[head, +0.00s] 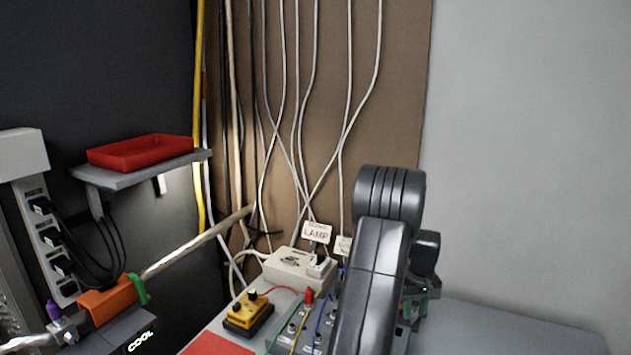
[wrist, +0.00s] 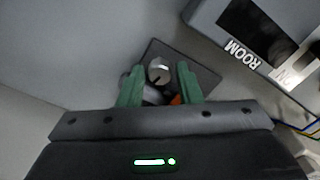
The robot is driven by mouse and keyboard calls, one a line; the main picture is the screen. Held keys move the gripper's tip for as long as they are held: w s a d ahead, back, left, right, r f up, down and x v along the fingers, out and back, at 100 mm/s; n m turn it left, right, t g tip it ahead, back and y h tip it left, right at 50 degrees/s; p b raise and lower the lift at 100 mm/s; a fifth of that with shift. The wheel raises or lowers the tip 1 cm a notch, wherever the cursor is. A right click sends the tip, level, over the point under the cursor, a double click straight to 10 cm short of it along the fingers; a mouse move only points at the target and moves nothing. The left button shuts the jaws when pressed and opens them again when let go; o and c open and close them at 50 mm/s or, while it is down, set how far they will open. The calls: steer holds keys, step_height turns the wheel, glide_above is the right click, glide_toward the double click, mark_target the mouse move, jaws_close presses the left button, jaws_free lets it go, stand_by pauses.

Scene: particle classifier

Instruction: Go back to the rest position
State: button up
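My gripper (wrist: 160,68) shows in the wrist view with its two green fingers apart. A round grey knob (wrist: 158,70) on a dark square plate (wrist: 203,76) shows between and beyond the fingertips; I cannot tell whether they touch it. A small orange part shows near the right finger. In the head view my black arm stands raised at the right of the bench, and it hides most of my gripper (head: 424,300).
A grey bench holds a beige power box (head: 298,268), a yellow-and-black device (head: 248,312) and cables. A red tray (head: 140,152) sits on a wall shelf (head: 130,172) at left. A panel marked ROOM (wrist: 255,35) is near my gripper. The bench's right side looks clear.

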steer(key=shift+m, duration=1.6)
